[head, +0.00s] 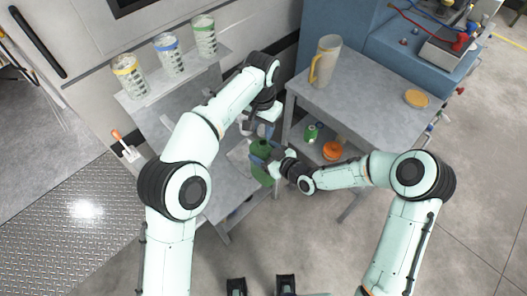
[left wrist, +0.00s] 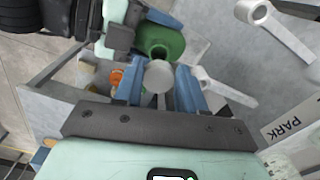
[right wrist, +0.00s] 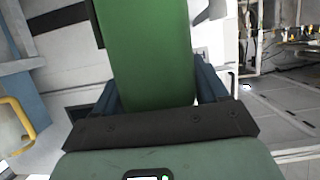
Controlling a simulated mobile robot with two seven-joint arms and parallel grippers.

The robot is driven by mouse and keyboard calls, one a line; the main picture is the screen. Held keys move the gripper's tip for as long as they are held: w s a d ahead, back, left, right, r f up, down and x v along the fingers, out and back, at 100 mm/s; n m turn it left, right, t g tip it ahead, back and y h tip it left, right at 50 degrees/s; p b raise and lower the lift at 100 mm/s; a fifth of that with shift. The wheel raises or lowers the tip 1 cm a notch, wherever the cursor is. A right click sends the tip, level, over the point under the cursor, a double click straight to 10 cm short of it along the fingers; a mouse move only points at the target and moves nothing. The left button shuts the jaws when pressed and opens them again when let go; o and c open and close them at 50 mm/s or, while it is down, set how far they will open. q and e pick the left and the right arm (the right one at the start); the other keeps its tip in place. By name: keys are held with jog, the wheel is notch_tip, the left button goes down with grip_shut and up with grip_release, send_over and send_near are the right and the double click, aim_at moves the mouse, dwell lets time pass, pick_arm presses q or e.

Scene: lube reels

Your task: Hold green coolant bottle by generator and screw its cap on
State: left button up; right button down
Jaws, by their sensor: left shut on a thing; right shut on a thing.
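The green coolant bottle (head: 262,174) is held in front of the grey workbench. My right gripper (head: 272,163) is shut on its body; green fills the space between the fingers in the right wrist view (right wrist: 150,55). My left gripper (head: 262,130) is above the bottle. In the left wrist view its blue fingers are shut on a pale round cap (left wrist: 160,76). The bottle's shoulder and round neck (left wrist: 158,45) show just beyond the cap. I cannot tell whether cap and neck touch.
A blue machine (head: 362,42) stands behind.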

aim_at(262, 132)
pick_arm(q)
jog(key=shift+f, duration=1.55)
jog(key=shift+f, duration=0.9)
jog(key=shift+a+f, duration=0.1)
jog(key=shift+f, duration=0.45)
